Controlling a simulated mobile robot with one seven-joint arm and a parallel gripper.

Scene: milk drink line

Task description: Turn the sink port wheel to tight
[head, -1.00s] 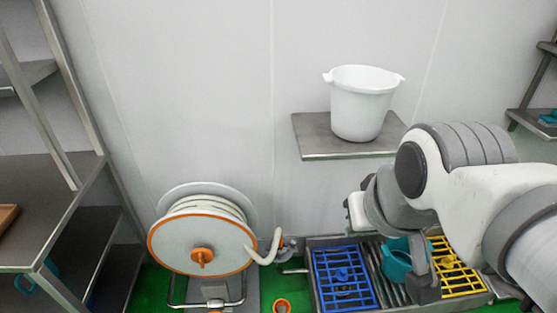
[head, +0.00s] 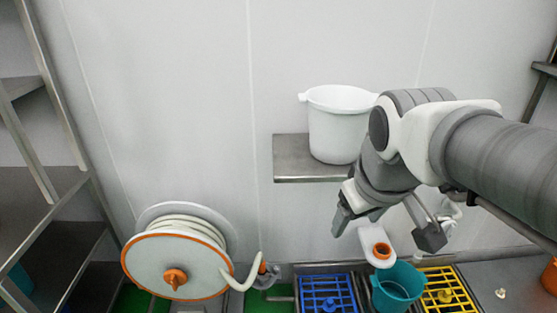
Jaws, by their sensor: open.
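My gripper (head: 386,238) hangs in front of the wall, right of the middle, with its two fingers wide apart. A white fitting with an orange ring (head: 381,252) shows between the fingers; I cannot tell whether it touches them. A white bent pipe (head: 450,216) shows just right of the gripper. An orange and grey fitting (head: 264,272) sits at the wall beside the hose end, left of the sink. No part is clearly recognisable as the sink port wheel. The sink holds a blue grid (head: 327,292) and a yellow grid (head: 445,291), each with a central knob.
A teal bucket (head: 398,288) stands between the grids, below the gripper. A white bucket (head: 335,125) stands on a wall shelf (head: 292,160) behind the arm. A hose reel (head: 175,262) stands at left, near a steel rack (head: 60,188). The wall between rack and shelf is clear.

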